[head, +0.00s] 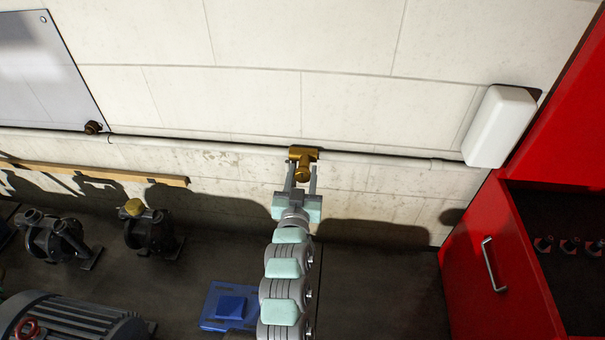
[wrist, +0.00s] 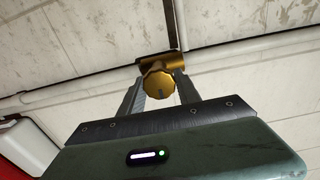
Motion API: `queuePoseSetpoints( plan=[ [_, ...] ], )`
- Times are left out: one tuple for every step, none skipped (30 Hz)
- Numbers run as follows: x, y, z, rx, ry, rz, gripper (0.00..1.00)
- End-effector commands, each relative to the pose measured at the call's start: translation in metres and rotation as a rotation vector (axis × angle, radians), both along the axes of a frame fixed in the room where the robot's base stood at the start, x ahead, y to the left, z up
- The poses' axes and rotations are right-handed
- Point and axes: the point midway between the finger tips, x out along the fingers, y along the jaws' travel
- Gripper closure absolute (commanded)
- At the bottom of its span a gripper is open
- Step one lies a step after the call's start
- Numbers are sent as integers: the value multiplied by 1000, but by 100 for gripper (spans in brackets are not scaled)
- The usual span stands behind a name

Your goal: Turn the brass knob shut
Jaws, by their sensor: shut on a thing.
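The brass knob (head: 302,175) sits on a brass valve body (head: 303,153) in the thin pipe along the pale wall. In the wrist view the knob (wrist: 158,84) is a faceted round face with a small dark mark, below the valve body (wrist: 162,60). My gripper (head: 302,177) reaches up to the wall with one finger on each side of the knob, shut on it. In the wrist view the fingers of my gripper (wrist: 159,88) flank the knob; their exact contact points are partly hidden.
A white box (head: 500,127) is on the wall at the right, above a red cabinet (head: 480,270) with a handle. Dark pumps (head: 150,232), a grey motor (head: 70,318) and a blue block (head: 230,306) are at the lower left. A wooden strip (head: 110,173) runs along the left wall.

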Motion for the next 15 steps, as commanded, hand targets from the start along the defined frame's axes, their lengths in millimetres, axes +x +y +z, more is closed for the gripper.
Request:
queuePoseSetpoints(
  plan=[
    [0,0,0,3,-1,0,100],
    [0,0,0,6,-2,0,100],
    [0,0,-1,11,-2,0,100],
    [0,0,-1,17,-3,0,100],
    [0,0,-2,24,-5,0,100],
    [0,-1,-2,35,-7,0,100],
    [0,-1,-2,46,-8,-1,100],
    [0,-1,-3,59,-11,-1,100],
    [0,-1,-3,80,-13,-1,100],
    [0,-1,-4,96,-15,0,100],
    [0,-1,-4,115,-18,0,100],
    [0,-1,-5,142,-21,0,100],
    [0,-1,-5,165,-23,0,100],
    [0,-2,-6,188,-26,-1,100],
    [-1,-2,-6,220,-32,-2,100]
  ],
)
